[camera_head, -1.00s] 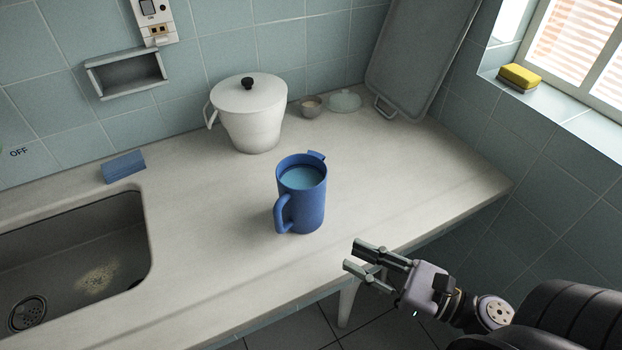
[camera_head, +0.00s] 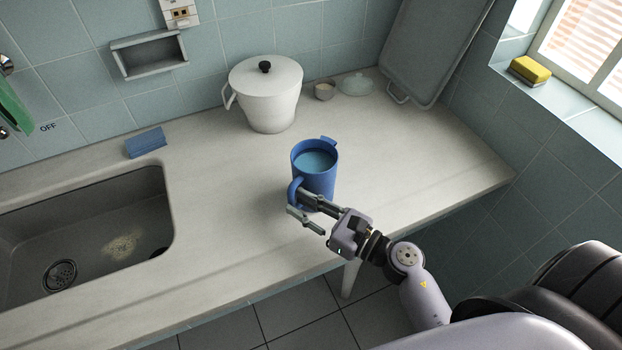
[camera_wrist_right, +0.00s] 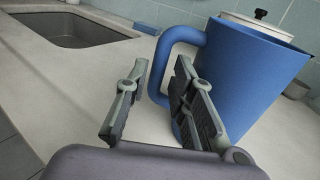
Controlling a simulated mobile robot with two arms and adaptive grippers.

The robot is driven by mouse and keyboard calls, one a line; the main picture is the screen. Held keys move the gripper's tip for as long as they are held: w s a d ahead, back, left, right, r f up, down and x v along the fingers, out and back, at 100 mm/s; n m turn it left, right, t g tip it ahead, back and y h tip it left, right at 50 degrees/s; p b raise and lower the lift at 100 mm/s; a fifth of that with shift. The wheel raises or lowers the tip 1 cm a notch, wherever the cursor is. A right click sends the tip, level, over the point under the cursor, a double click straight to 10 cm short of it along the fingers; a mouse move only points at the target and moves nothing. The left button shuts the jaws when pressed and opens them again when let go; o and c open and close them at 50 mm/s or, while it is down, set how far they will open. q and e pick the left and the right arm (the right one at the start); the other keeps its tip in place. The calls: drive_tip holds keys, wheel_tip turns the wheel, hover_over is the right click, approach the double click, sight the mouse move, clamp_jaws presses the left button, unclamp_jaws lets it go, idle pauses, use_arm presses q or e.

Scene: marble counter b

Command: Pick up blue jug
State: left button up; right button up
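The blue jug (camera_head: 318,172) stands upright on the counter, right of the sink, with its handle (camera_head: 294,190) toward the lower left. Light blue shows inside it. My right gripper (camera_head: 298,206) is open at the handle side of the jug. In the right wrist view the jug (camera_wrist_right: 245,80) is on the right and its handle (camera_wrist_right: 162,62) lies just beyond the open fingers (camera_wrist_right: 150,92). One finger is close in front of the jug's wall; I cannot tell whether they touch. My left gripper is not in view.
A white lidded pot (camera_head: 268,98) stands behind the jug, with a small bowl (camera_head: 324,91) and a glass lid (camera_head: 356,85) to its right. A blue sponge (camera_head: 145,143) lies behind the sink (camera_head: 95,235). The counter right of the jug is clear.

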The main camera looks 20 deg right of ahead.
sight(294, 203)
drive_tip(key=x, duration=0.2)
drive_tip(key=shift+w+a+r, duration=0.15)
drive_tip(key=shift+w+a, duration=0.05)
drive_tip(key=shift+a, duration=0.05)
drive_tip(key=shift+w+a+p, duration=0.15)
drive_tip(key=shift+p, duration=0.15)
clamp_jaws()
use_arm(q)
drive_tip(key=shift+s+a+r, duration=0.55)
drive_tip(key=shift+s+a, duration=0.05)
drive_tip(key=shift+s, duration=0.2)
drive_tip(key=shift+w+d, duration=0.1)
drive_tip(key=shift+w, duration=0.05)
